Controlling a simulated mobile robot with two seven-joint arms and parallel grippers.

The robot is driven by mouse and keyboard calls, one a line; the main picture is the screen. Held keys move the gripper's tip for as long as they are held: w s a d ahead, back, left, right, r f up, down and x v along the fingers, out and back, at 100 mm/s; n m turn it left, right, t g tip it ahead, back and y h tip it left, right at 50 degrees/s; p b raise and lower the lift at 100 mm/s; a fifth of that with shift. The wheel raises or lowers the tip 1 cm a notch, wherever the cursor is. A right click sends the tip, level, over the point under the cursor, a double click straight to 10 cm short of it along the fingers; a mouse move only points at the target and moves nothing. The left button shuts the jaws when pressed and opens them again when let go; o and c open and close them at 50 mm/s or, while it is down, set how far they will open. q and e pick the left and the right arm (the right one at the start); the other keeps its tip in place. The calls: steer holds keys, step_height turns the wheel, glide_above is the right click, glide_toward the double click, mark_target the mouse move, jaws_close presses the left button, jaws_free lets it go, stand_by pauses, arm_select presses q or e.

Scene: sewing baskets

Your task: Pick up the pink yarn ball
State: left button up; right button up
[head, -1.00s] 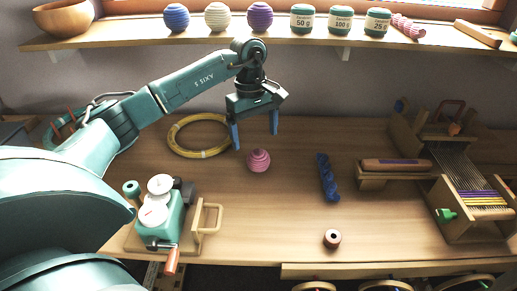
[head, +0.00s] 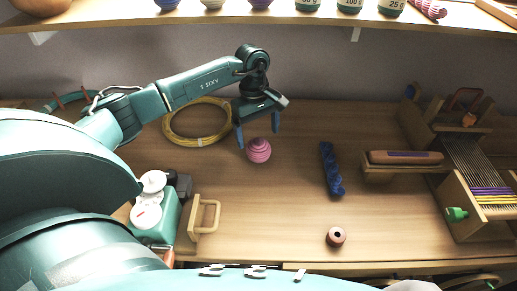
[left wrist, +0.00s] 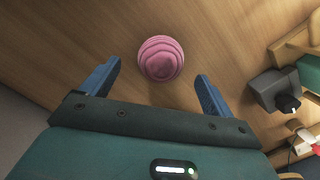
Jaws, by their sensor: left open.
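The pink yarn ball (head: 258,150) sits on the wooden table in the head view, just below my left gripper (head: 258,137). In the left wrist view the pink yarn ball (left wrist: 160,58) lies ahead of the blue fingertips of my left gripper (left wrist: 158,72), roughly centred between them. My left gripper is open, with its fingers pointing down and nothing held. I cannot tell from these views how much height is left between fingertips and ball. My right gripper is not in view.
A yellow coil (head: 197,122) lies behind and left of the ball. A blue twisted skein (head: 331,169) lies to the right, with a small spool (head: 336,236) in front. A loom (head: 466,160) stands far right, a green winder (head: 155,215) front left. A shelf (head: 300,22) runs above the back.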

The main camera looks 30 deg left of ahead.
mark_target(258, 141)
arm_select(q)
steer(key=f, duration=0.5)
steer(key=shift+s+d+p, duration=0.2)
steer(key=shift+d+p, duration=0.05)
steer(key=shift+p, duration=0.1)
steer(key=shift+c, duration=0.5)
steer(key=c, duration=1)
